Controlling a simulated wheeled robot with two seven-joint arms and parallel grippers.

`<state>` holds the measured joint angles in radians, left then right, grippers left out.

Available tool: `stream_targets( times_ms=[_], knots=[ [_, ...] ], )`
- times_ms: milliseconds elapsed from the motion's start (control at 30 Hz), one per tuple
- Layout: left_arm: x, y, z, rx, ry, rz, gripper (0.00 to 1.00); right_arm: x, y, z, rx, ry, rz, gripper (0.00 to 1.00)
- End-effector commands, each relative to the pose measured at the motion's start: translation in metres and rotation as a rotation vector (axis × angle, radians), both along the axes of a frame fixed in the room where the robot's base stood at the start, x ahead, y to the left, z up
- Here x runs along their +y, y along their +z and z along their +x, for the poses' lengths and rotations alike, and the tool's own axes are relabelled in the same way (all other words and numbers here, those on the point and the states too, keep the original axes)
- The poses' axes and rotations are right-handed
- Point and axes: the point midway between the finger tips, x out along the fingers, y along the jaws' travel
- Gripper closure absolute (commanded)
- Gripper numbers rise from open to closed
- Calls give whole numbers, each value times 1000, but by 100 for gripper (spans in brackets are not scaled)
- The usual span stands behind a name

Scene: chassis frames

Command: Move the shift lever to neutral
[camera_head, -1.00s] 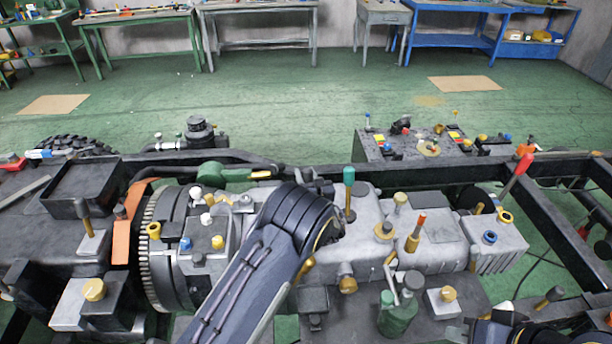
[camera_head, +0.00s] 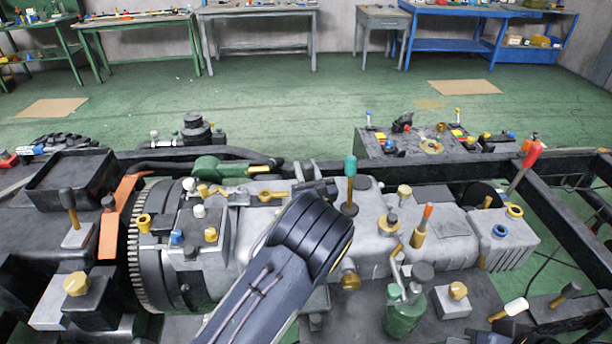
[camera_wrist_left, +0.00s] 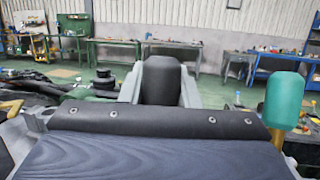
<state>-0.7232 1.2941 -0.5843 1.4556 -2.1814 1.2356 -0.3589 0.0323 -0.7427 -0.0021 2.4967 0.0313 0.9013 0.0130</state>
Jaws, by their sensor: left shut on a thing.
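My left gripper (camera_wrist_left: 160,85) is shut on a dark, rounded knob (camera_wrist_left: 161,78), which stands upright between its two grey fingers in the left wrist view. I take this knob for the top of the shift lever; its shaft and base are hidden by my wrist. In the head view my left arm reaches over the grey gearbox housing (camera_head: 445,235), and the gripper (camera_head: 306,172) shows only partly beyond it. A teal-handled lever (camera_head: 350,166) stands just to the right, apart from the gripper. It also shows in the left wrist view (camera_wrist_left: 285,98). My right gripper is not seen.
An orange-tipped lever (camera_head: 425,218) and a red-handled lever (camera_head: 531,155) stand farther right. A green can (camera_head: 404,312) is at the front. Black chassis rails (camera_head: 575,190) frame the gearbox. Workbenches line the far wall, with open green floor before them.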

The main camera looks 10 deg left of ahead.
Motion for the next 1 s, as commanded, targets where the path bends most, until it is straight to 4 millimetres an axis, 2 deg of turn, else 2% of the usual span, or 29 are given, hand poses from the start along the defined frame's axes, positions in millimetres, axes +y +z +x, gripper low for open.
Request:
stream_targets(
  times_ms=[233,267,400,433,767,1000],
  knots=[
    [0,0,0,2,-1,-1,100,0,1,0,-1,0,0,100],
    [0,0,0,2,-2,0,70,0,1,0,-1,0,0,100],
    [0,0,0,2,-1,-1,52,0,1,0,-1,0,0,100],
    [0,0,0,2,-1,-1,50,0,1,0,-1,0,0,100],
    [-3,-2,-5,3,-2,0,50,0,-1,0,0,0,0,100],
    [-18,-13,-39,4,-5,0,50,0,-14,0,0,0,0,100]
  ],
)
